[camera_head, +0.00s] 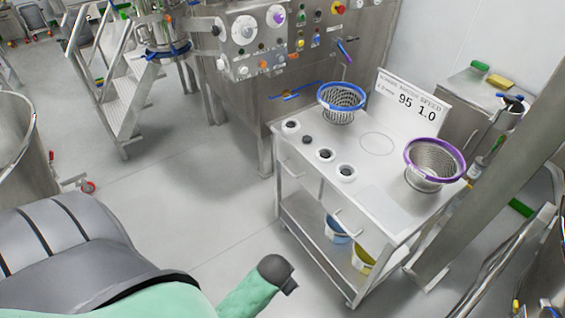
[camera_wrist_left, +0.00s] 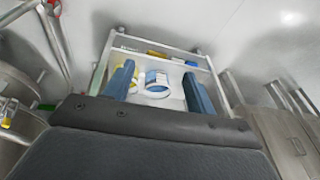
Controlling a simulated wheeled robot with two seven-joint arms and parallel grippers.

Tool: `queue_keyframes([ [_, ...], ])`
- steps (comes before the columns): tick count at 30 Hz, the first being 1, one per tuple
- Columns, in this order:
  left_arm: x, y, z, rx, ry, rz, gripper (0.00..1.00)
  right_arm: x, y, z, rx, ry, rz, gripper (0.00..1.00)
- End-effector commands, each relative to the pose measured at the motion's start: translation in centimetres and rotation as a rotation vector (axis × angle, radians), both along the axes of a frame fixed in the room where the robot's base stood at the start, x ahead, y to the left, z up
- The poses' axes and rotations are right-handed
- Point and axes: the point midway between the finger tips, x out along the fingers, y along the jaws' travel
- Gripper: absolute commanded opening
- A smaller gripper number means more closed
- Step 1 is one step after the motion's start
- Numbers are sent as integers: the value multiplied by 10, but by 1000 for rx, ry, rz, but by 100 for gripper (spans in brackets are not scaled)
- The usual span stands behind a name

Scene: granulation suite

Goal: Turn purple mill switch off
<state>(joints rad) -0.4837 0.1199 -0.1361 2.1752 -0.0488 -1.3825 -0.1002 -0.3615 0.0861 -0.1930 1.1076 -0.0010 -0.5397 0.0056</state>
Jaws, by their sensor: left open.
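A steel cabinet's control panel stands at the top middle of the head view. A white dial with a purple centre (camera_head: 278,17) is near the panel's top right, and a larger white dial (camera_head: 243,29) is to its left. Labels are too small to read, so I cannot tell the purple switch's setting. My left gripper (camera_wrist_left: 158,72) is open in the left wrist view, its two blue fingers apart with nothing between them. It points toward a cart's shelf and is far from the panel. My right gripper is in neither view.
A steel cart (camera_head: 375,200) holds a blue-rimmed basket (camera_head: 341,101), a purple-rimmed basket (camera_head: 434,163) and a sign (camera_head: 412,104). Blue (camera_head: 337,230) and yellow (camera_head: 362,261) buckets are on its lower shelf. Steps (camera_head: 120,95) stand left of the panel. Floor left of the cart is clear.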

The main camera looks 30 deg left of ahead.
Motion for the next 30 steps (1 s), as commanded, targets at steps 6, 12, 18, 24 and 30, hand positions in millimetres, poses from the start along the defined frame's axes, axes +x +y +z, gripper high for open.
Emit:
queue_keyframes([
  [6, 33, 19, 53, 106, -49, -87, 56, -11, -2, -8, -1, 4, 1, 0],
  [12, 62, 34, 77, 201, -75, -160, 56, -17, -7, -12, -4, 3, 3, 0],
  [18, 100, 52, 97, 320, -97, -246, 56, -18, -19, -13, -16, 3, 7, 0],
  [24, 164, 81, 123, 511, -107, -373, 56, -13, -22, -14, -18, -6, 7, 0],
  [30, 239, 115, 155, 744, -78, -515, 56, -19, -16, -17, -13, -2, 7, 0],
])
